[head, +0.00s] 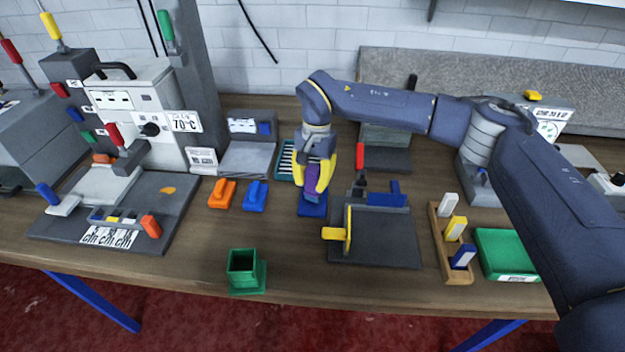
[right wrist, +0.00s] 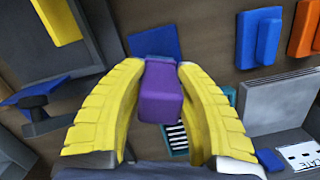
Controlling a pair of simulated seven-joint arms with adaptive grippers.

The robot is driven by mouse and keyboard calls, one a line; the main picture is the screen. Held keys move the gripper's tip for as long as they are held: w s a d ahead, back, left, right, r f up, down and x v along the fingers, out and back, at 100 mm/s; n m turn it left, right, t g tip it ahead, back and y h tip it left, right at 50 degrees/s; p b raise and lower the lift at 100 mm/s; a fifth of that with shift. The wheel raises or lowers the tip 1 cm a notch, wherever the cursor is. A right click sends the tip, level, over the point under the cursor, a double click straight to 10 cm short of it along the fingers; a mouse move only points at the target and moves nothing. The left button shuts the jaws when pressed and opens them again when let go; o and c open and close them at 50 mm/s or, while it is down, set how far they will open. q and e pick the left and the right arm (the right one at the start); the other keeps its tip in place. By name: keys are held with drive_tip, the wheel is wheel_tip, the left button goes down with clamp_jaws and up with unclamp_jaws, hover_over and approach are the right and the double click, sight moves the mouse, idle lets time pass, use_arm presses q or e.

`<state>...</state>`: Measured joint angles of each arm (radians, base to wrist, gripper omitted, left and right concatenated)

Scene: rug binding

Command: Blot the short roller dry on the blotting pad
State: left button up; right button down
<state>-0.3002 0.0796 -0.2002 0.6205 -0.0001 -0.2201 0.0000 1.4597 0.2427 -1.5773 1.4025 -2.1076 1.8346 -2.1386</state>
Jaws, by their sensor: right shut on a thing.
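My right gripper (head: 318,180) has yellow fingers and is shut on a purple block (head: 312,188), which I take to be the handle of the short roller. The purple block also shows between the fingers in the right wrist view (right wrist: 162,95). No roller face is visible; it is hidden by the block or the fingers. A flat blue pad (head: 312,211), likely the blotting pad, lies on the bench just below the gripper. It also shows beyond the block in the right wrist view (right wrist: 158,38). I cannot tell whether the held thing touches it. My left gripper is not in view.
A teal slotted tray (head: 284,172) is close behind and left of the gripper. Orange (head: 222,193) and blue (head: 255,196) handled blocks stand left. A grey plate with a yellow part (head: 346,232) stands right. A green open box (head: 246,270) is in front.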

sight(312, 170)
idle(0.3)
drive_tip(key=shift+r, duration=3.5)
